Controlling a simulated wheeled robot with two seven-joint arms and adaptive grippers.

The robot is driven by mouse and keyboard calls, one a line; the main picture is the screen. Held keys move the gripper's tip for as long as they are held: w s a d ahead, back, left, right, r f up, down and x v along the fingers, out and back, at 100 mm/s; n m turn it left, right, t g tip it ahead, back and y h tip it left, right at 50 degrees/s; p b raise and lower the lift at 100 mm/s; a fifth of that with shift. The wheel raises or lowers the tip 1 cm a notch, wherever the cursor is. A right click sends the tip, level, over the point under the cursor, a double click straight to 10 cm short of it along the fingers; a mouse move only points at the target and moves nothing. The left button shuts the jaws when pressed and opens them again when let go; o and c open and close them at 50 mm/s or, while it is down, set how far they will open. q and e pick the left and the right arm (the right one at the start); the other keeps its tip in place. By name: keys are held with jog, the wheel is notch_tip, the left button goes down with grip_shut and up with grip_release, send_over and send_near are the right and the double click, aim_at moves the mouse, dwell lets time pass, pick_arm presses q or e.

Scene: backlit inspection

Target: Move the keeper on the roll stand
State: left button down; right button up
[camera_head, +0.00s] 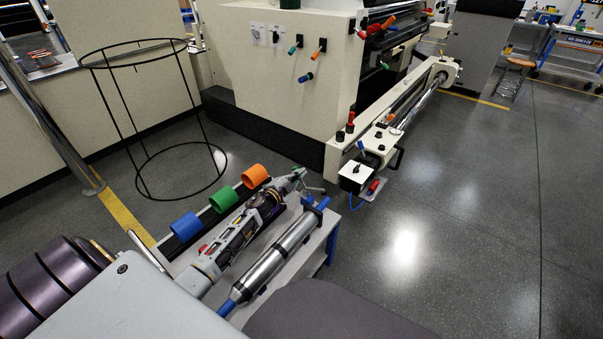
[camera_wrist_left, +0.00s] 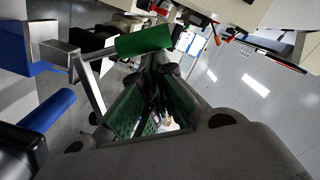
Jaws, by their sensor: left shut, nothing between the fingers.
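The roll stand (camera_head: 330,226) is a low grey bench with blue legs, carrying a steel roller (camera_head: 281,249) with blue ends. What looks like the keeper, a metal arm with a green grip (camera_wrist_left: 144,40), shows just beyond my left fingertips in the left wrist view. In the head view its small green end (camera_head: 299,171) is at the far end of the stand, partly hidden. My left gripper (camera_head: 292,183) reaches along the stand beside the roller. Its fingers (camera_wrist_left: 160,66) are shut and empty, close to the grip; I cannot tell whether they touch it. My right gripper is not in view.
Blue (camera_head: 186,226), green (camera_head: 223,199) and orange (camera_head: 255,176) rings sit on a bar left of my left gripper. A black wire hoop frame (camera_head: 141,112) stands behind them. A cream machine (camera_head: 287,75) stands beyond. The floor (camera_head: 470,230) at the right is clear.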

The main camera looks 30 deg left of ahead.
pick_arm(q)
jog(key=shift+w+a+f+n+p, duration=0.1)
jog(key=shift+a+f+n+p, duration=0.3)
jog(key=shift+a+n+p, duration=0.25)
jog(key=shift+w+a+f+n+p, duration=0.1)
jog(key=shift+a+f+n+p, duration=0.3)
jog(key=shift+a+n, duration=0.45)
jog(key=shift+w+a+f+n+p, duration=0.1)
jog(key=shift+a+f+n+p, duration=0.25)
jog(key=shift+a+n+p, duration=0.3)
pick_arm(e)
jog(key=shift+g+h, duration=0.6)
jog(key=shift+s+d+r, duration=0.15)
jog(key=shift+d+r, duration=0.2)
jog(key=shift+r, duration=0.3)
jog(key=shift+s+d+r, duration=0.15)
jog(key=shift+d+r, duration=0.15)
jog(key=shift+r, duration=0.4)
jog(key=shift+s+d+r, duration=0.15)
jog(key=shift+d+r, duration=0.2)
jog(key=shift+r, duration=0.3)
pick_arm(q)
jog(key=shift+r, duration=0.1)
